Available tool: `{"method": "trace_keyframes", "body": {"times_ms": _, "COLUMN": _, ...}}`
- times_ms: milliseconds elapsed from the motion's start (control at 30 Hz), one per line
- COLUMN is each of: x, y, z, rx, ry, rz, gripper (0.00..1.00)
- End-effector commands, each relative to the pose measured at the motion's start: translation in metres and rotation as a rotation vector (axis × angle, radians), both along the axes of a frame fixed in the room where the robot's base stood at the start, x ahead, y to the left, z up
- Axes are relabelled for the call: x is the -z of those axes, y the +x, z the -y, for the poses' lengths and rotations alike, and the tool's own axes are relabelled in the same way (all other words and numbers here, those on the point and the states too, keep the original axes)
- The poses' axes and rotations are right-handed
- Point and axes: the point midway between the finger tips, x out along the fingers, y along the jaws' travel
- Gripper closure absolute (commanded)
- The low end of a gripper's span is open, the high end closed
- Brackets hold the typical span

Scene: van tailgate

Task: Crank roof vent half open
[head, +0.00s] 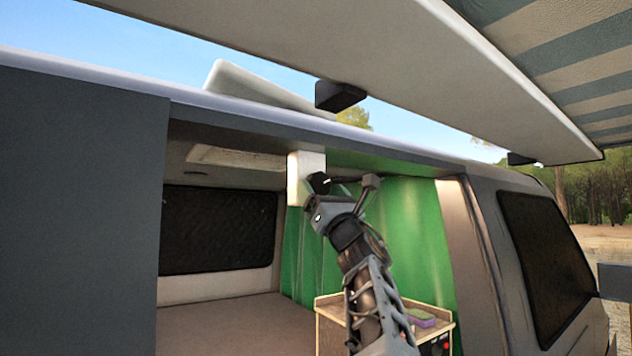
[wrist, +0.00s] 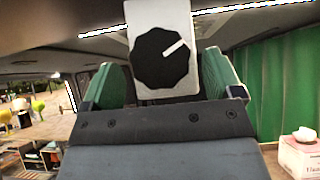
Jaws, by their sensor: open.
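A black faceted knob (wrist: 162,57) with a white pointer line sits on a white plate (wrist: 143,15); the line points to the upper right. In the head view the white housing (head: 304,165) hangs under the van's roof edge, with the dark knob (head: 320,183) on it. The pale roof vent lid (head: 262,88) stands tilted up above the roof. Its framed opening (head: 235,158) shows in the ceiling. My gripper (wrist: 160,66) is open, its green pads left and right of the knob in the picture, with no contact visible. I cannot tell whether the tips reach past the knob's face.
An awning case (head: 270,45) with a dark bracket (head: 340,96) runs above the doorway. A green curtain (head: 410,235) hangs behind my arm. A wooden cabinet (head: 330,315) with a purple-green sponge (head: 420,318) stands below. A tissue box (wrist: 305,152) shows at the wrist view's lower right.

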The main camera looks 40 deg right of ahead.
Motion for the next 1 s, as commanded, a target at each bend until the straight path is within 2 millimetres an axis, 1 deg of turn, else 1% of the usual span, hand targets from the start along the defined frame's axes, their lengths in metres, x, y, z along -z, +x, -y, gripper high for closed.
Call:
{"method": "trace_keyframes", "body": {"times_ms": 33, "x": -0.0038, "y": 0.0028, "z": 0.0004, "rx": -0.001, "ry": 0.001, "rz": -0.001, "gripper": 0.15}}
{"method": "trace_keyframes", "body": {"times_ms": 100, "x": -0.0052, "y": 0.0046, "z": 0.0004, "rx": 0.0, "ry": 0.0, "rz": 0.0, "gripper": 0.15}}
{"method": "trace_keyframes", "body": {"times_ms": 467, "x": -0.0054, "y": 0.0059, "z": 0.0003, "rx": 0.0, "ry": 0.0, "rz": 0.0, "gripper": 0.15}}
{"method": "trace_keyframes", "body": {"times_ms": 900, "x": -0.0053, "y": 0.006, "z": 0.0002, "rx": 0.0, "ry": 0.0, "rz": 0.0, "gripper": 0.57}}
{"method": "trace_keyframes", "body": {"times_ms": 967, "x": -0.0054, "y": 0.0059, "z": 0.0002, "rx": 0.0, "ry": 0.0, "rz": 0.0, "gripper": 0.62}}
{"method": "trace_keyframes", "body": {"times_ms": 1000, "x": -0.0052, "y": 0.006, "z": -0.003, "rx": -0.001, "ry": 0.0, "rz": 0.0, "gripper": 0.63}}
